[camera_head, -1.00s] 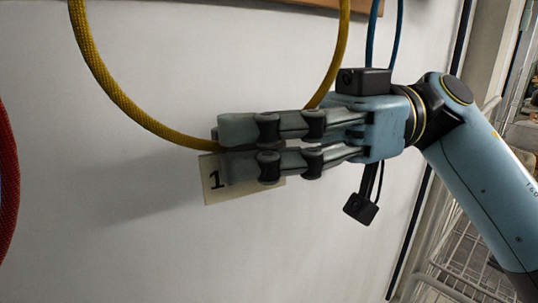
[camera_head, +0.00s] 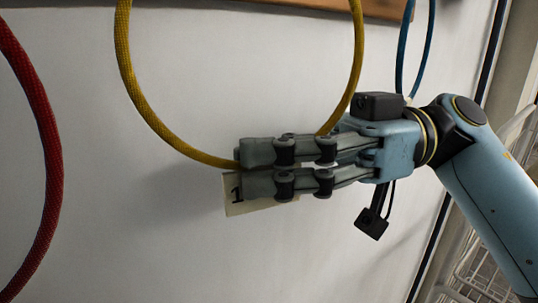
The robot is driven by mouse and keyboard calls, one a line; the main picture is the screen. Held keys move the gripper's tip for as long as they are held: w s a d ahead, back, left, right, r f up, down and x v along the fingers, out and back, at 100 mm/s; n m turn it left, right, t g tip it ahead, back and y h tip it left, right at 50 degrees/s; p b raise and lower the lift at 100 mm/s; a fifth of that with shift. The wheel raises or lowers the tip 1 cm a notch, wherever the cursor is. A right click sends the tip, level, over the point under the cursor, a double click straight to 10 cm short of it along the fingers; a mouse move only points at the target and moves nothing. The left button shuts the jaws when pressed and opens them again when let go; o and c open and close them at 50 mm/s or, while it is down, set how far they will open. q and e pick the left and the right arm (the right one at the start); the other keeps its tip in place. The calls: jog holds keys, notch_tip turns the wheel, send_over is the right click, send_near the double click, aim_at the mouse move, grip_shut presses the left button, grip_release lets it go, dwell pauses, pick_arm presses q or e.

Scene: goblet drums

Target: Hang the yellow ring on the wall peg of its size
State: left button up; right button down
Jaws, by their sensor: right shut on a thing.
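The yellow ring (camera_head: 155,122) is a large braided loop in the head view. Its lower part shows in front of the white wall, and its top is cut off by the upper edge. My right gripper (camera_head: 247,168) comes in from the right and is shut on the lower part of the yellow ring. A pale tag (camera_head: 238,206) with a black "1" shows just below the fingertips, partly hidden by them. No wall peg is visible. My left gripper is out of view.
Part of a red ring (camera_head: 52,165) is at the left edge. A blue ring (camera_head: 402,50) hangs at the upper right. A wooden board edge (camera_head: 300,5) runs along the top. A white wire rack (camera_head: 490,255) stands at the lower right.

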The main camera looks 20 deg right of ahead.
jog(key=c, duration=1.4)
grip_release()
jog(key=shift+d, duration=0.1)
jog(key=d, duration=0.8)
jog(key=w+d, duration=0.1)
jog(key=d, duration=0.2)
jog(key=shift+d, duration=0.4)
